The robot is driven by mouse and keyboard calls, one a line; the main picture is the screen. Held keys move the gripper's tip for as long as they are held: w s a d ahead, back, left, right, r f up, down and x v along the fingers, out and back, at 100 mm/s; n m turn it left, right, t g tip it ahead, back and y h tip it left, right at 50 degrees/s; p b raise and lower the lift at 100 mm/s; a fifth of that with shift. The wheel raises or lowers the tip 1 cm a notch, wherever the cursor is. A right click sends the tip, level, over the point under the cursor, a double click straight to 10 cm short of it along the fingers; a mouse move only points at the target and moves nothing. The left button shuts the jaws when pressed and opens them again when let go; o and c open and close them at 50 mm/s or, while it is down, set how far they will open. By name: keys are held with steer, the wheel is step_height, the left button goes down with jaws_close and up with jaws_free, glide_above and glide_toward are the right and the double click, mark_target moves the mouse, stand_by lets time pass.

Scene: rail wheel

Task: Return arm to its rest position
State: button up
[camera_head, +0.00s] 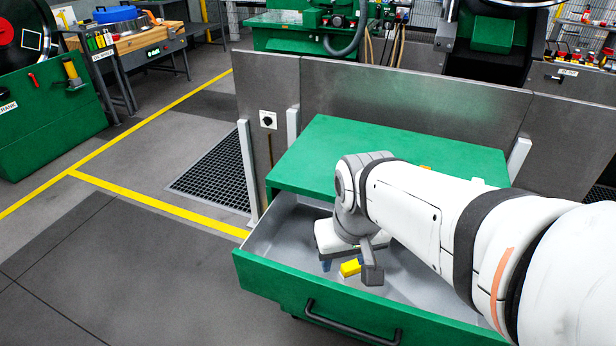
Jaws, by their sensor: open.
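My gripper (350,270) hangs from the white arm over the open drawer (300,288) of the green cabinet (430,145). It points down into the drawer, and one dark grey finger shows on its right side. The jaws are open. A small yellow object (350,267) shows just beside that finger, with a small blue part (326,265) to its left. The gripper and arm hide much of the drawer's inside. I cannot tell whether the finger touches the yellow object.
The drawer's black handle (352,325) faces the front. Grey metal panels (400,100) stand behind the cabinet. A small orange item (425,168) shows on the cabinet top behind my arm. Open floor (110,260) with yellow lines lies to the left.

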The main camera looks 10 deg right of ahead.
stand_by(0.3)
step_height(320, 180, up, 8)
steer(key=p, duration=0.7)
steer(key=shift+s+r+p, duration=0.15)
steer(key=shift+r+p, duration=0.1)
steer(key=shift+p, duration=0.1)
